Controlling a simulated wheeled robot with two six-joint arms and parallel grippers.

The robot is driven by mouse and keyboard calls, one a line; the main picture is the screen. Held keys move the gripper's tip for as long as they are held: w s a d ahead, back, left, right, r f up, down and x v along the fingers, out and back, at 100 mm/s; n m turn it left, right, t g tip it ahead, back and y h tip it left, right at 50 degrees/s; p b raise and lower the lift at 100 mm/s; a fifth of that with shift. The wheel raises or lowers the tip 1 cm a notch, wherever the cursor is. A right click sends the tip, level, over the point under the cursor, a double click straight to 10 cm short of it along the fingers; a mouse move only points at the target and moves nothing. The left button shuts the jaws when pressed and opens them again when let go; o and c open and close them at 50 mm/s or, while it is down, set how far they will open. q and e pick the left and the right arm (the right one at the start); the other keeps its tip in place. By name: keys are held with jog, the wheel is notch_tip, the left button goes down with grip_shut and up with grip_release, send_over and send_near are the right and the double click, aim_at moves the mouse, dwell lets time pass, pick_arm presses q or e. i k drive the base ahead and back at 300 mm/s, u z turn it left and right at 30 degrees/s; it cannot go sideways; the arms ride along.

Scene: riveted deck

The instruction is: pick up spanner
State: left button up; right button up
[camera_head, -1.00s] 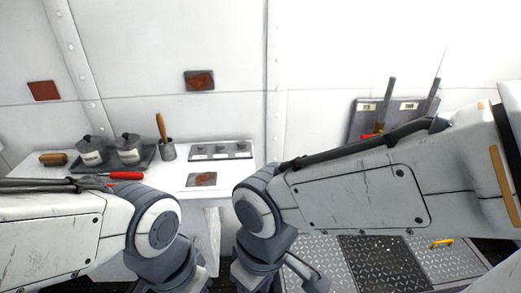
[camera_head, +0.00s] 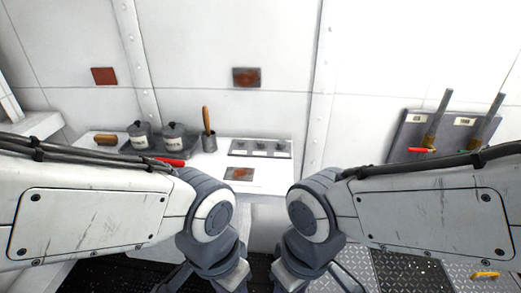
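A tool with a red handle (camera_head: 170,162) lies at the front left of the white counter (camera_head: 262,182). Its other end is hidden behind my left arm, so I cannot tell for sure that it is the spanner. No other clear spanner shows. Both my arms reach in from the sides and bend down at the bottom middle. Both grippers are out of view below the picture's edge.
Levers on a grey panel (camera_head: 408,130) are at right. A yellow handle (camera_head: 485,275) is on the floor.

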aim_at(174, 163)
jog(key=u, duration=0.75)
jog(key=k, duration=0.5)
jog(key=u, duration=0.95)
jog(key=i, duration=0.65)
jog(key=u, duration=0.6)
jog(key=i, duration=0.65)
jog(key=z, duration=0.75)
jog(key=i, duration=0.7)
jog(key=z, duration=0.7)
